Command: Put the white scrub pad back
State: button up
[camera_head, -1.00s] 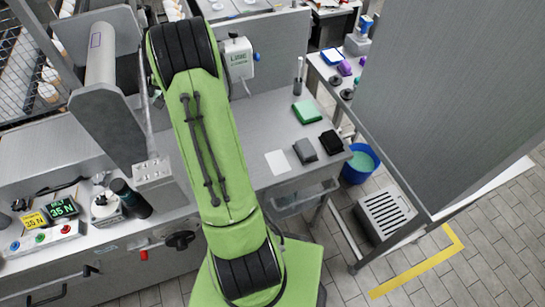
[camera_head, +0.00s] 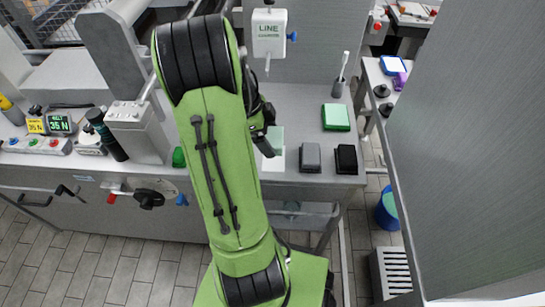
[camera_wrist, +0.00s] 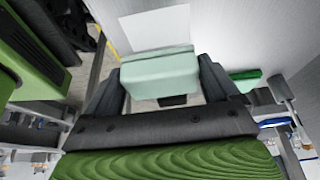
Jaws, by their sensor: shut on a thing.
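The white scrub pad (camera_head: 277,136), a pale block with a greenish tint, is between the fingers of my gripper (camera_head: 268,140). In the wrist view the pad (camera_wrist: 160,75) has a finger on each side and my gripper is shut on it. A flat white rectangle (camera_head: 273,163) lies on the counter, left of the grey pad (camera_head: 310,157). The held pad appears just behind this rectangle in the head view; its height above the counter is hard to tell. The rectangle also shows beyond the pad in the wrist view (camera_wrist: 155,30).
A black pad (camera_head: 346,158) lies right of the grey one. A green pad (camera_head: 336,117) and an upright brush (camera_head: 341,75) are farther back. A grey panel (camera_head: 465,150) stands at the right. A dispenser (camera_head: 269,33) hangs on the back wall.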

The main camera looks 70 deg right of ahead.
notch_tip(320, 180, down, 6)
jog(key=shift+f+b, duration=0.1)
jog(key=shift+b, duration=0.7)
jog(key=shift+f, duration=0.15)
jog(key=o, duration=0.7)
jog(key=shift+c, duration=0.2)
